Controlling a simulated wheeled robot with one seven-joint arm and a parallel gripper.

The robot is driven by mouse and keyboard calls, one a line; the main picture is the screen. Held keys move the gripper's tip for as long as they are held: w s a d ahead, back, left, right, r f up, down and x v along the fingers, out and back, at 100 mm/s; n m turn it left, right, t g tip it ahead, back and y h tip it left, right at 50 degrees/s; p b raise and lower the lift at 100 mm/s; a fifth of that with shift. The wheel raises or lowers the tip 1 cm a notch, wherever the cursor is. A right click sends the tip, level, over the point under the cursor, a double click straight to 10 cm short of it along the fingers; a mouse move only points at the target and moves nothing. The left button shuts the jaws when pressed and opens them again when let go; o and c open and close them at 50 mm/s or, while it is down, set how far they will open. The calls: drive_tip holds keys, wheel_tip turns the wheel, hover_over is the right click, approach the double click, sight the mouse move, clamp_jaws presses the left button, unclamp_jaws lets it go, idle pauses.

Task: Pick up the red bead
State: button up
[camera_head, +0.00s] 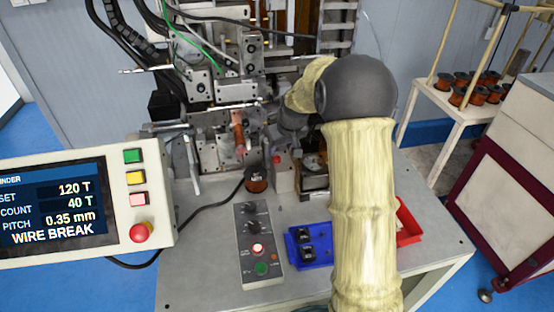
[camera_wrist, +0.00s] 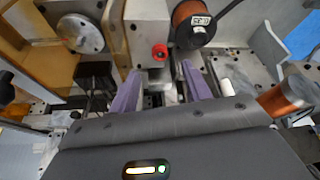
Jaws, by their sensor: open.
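A small round red piece with a dark centre, which looks like the red bead (camera_wrist: 159,52), sits on a pale block (camera_wrist: 150,28) in the wrist view. In the head view a small red spot (camera_head: 277,160) shows on the pale block (camera_head: 284,180) beside a copper spool. My gripper (camera_wrist: 160,70) is open, its two purple fingers apart with nothing held between them. The red piece appears just beyond the fingertips, between their lines; the exact gap cannot be told. In the head view my fingers are not clearly seen among the machine parts.
A copper wire spool (camera_wrist: 193,22) stands close beside the pale block. Machine brackets crowd around it. On the table are a switch box (camera_head: 258,245), a blue tray (camera_head: 312,258) with dark parts and a red tray (camera_head: 408,238) partly behind my arm. The front left tabletop is clear.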

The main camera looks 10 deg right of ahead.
sight(277, 157)
drive_tip(key=p+x, duration=0.1)
drive_tip(key=x, duration=0.4)
drive_tip(key=shift+w+f, duration=0.2)
drive_tip(key=shift+f, duration=0.15)
drive_tip(key=shift+c, duration=0.5)
drive_tip(key=c, duration=0.9)
